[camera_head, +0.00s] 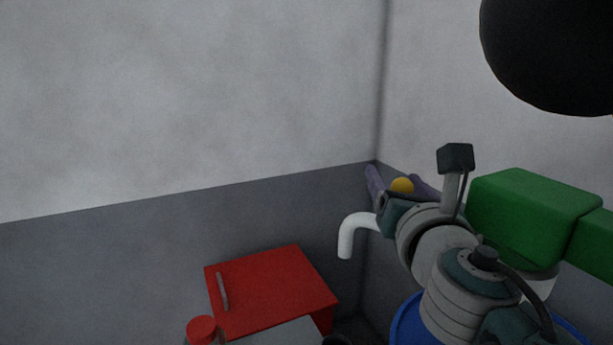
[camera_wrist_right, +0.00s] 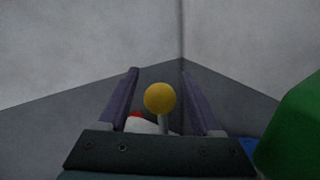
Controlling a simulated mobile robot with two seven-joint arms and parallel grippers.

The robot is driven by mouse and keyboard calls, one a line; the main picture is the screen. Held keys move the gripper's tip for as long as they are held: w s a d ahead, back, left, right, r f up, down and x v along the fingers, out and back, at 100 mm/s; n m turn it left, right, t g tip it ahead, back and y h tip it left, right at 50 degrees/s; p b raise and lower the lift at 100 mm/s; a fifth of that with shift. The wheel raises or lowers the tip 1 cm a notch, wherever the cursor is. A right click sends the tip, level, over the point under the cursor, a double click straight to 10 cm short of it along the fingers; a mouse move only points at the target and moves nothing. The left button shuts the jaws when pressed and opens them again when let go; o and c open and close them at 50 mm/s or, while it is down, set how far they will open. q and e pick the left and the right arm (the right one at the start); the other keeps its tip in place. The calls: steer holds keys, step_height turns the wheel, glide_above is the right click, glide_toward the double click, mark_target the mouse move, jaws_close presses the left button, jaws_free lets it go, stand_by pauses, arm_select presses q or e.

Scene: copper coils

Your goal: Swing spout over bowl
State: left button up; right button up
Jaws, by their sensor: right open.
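The white spout (camera_head: 346,238) curves out and down from behind my right arm in the head view; its open end points down, near the red cabinet. In the right wrist view, part of a white body (camera_wrist_right: 140,126) shows low between the fingers. A yellow ball knob (camera_head: 402,185) on a thin stem stands between my right gripper's (camera_head: 394,177) two purple fingers. The knob also shows in the wrist view (camera_wrist_right: 160,98), with gaps on both sides. My right gripper is open. I cannot make out a bowl for certain. My left gripper is out of view.
A red cabinet (camera_head: 275,288) with a handle stands below and left of the spout. A blue round rim (camera_head: 401,327) is partly hidden behind my right arm. A large green block (camera_head: 530,205) is close on the right. A dark rounded shape (camera_head: 560,50) hangs top right. Walls meet behind.

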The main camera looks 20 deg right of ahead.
steer(key=shift+w, duration=0.15)
steer(key=shift+c, duration=0.3)
jaws_close()
stand_by(1.1)
